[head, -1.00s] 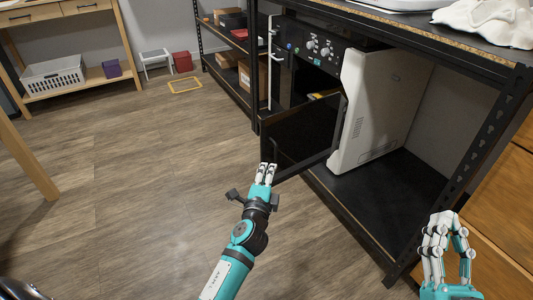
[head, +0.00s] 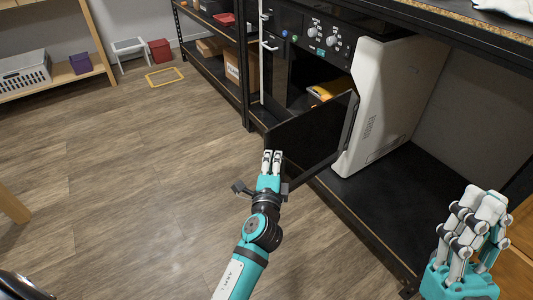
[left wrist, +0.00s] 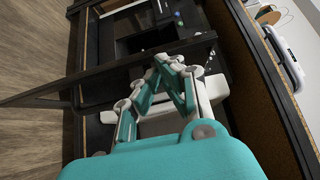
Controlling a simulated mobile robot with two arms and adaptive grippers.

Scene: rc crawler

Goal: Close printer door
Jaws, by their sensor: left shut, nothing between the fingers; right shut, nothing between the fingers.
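The printer stands on the lower shelf of a black metal bench. It has a black front with knobs (head: 318,38) and a white side panel (head: 395,95). Its dark door (head: 318,135) stands open, joined near the white panel, with its free edge out to the left. My right gripper (head: 485,205) is shut and empty at lower right, away from the door.
A yellow item (head: 328,90) shows inside the printer opening. The bench's black shelf (head: 385,200) and post (head: 245,60) bound the space. A wooden drawer unit (head: 520,240) stands at right. The wood floor (head: 140,190) at left is mostly clear, with a yellow frame (head: 164,77) further back.

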